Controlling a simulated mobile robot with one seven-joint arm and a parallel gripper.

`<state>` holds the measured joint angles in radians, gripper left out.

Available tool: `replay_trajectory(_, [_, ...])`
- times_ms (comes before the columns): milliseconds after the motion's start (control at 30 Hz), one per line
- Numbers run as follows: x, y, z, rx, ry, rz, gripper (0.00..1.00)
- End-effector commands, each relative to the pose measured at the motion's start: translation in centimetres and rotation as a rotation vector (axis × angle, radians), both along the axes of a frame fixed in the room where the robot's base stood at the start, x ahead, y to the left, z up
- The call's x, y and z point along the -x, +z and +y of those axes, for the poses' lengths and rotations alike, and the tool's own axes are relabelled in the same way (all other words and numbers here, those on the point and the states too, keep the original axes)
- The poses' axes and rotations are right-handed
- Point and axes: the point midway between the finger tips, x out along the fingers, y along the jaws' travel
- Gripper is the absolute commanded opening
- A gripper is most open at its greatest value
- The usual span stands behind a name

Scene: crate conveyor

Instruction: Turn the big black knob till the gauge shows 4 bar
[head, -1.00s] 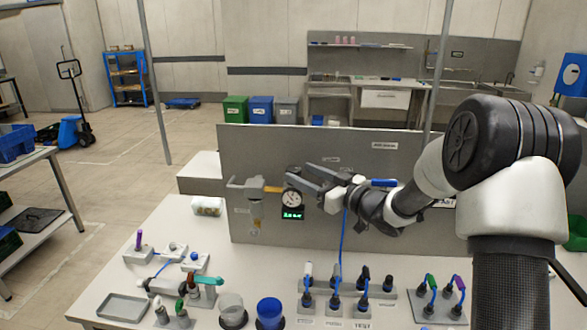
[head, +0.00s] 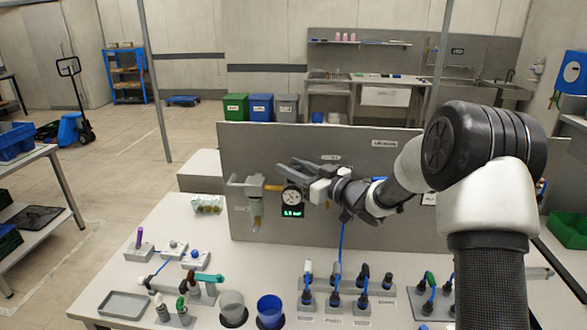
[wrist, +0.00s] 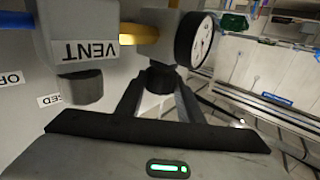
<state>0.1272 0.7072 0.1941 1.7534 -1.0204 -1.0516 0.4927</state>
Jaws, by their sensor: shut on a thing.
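My gripper (head: 298,174) is at the grey panel, just above the round white-faced gauge (head: 292,198). In the wrist view my fingers (wrist: 160,88) are shut on the big black knob (wrist: 158,76), one on each side. The gauge also shows there, edge-on in its black rim (wrist: 187,40), right beside the knob. Its needle is too small to read. Below the gauge in the head view is a green digital readout (head: 292,212); its figures are too blurred to read surely. In the head view my fingers hide the knob.
A grey block marked VENT (wrist: 82,50) with a dark round knob (wrist: 82,88) sits close left of my fingers in the wrist view. A yellow pipe (wrist: 138,34) runs beside it. Cups, plugs and a tray (head: 123,305) stand on the white table below.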

Motion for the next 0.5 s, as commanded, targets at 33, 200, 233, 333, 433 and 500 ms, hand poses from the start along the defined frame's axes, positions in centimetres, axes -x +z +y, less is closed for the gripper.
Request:
replay_trajectory(33, [0.02,-0.06,0.01,0.000,-0.003,0.000,0.12])
replay_trajectory(200, [0.08,-0.34,0.09,0.001,-0.042,-0.001,0.12])
replay_trajectory(233, [0.09,-0.35,0.10,0.000,-0.054,-0.001,0.12])
replay_trajectory(333, [0.16,-0.56,0.19,-0.001,-0.107,-0.002,0.12])
replay_trajectory(433, [0.16,-0.76,0.15,0.000,-0.178,-0.003,0.11])
replay_trajectory(500, [0.21,-0.92,0.26,-0.001,-0.231,-0.003,0.11])
